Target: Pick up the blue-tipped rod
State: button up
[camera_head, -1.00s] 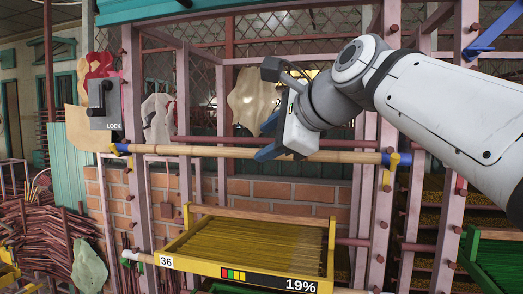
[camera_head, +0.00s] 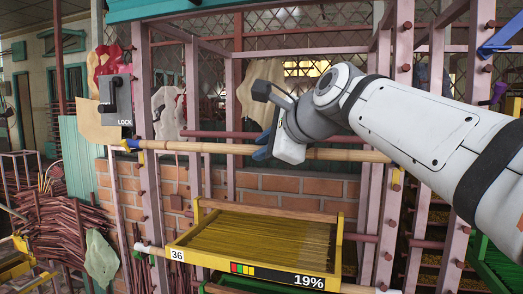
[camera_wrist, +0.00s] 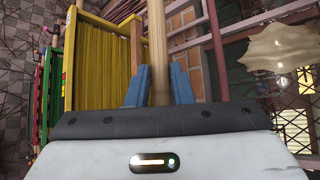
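A long bamboo rod (camera_head: 350,155) with a blue tip lies level across the pink frame. In the wrist view, the rod (camera_wrist: 157,45) runs between the two fingers (camera_wrist: 158,88). They sit tight against its sides with no clear gap, so it looks shut on the rod.
A yellow tray (camera_head: 185,243) of sticks marked 36 and 19% sits below the rod. A grey LOCK lever box (camera_head: 115,100) is near the rod's left end. Pink posts (camera_head: 150,190) and a brick wall (camera_head: 285,184) stand close by. Red sticks (camera_head: 60,235) are piled at left.

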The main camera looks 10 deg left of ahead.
grip_shut()
dwell(0.3)
jog(key=shift+w+a+r+p+v, duration=0.3)
jog(key=shift+r+v, duration=0.6)
jog(key=shift+v, duration=3.45)
jog(key=shift+w+a+r+p+v, duration=0.3)
jog(key=shift+r+v, duration=0.6)
jog(key=shift+v, duration=3.45)
jog(key=s+a, duration=0.1)
jog(key=s, duration=1.7)
jog(key=shift+a, duration=0.15)
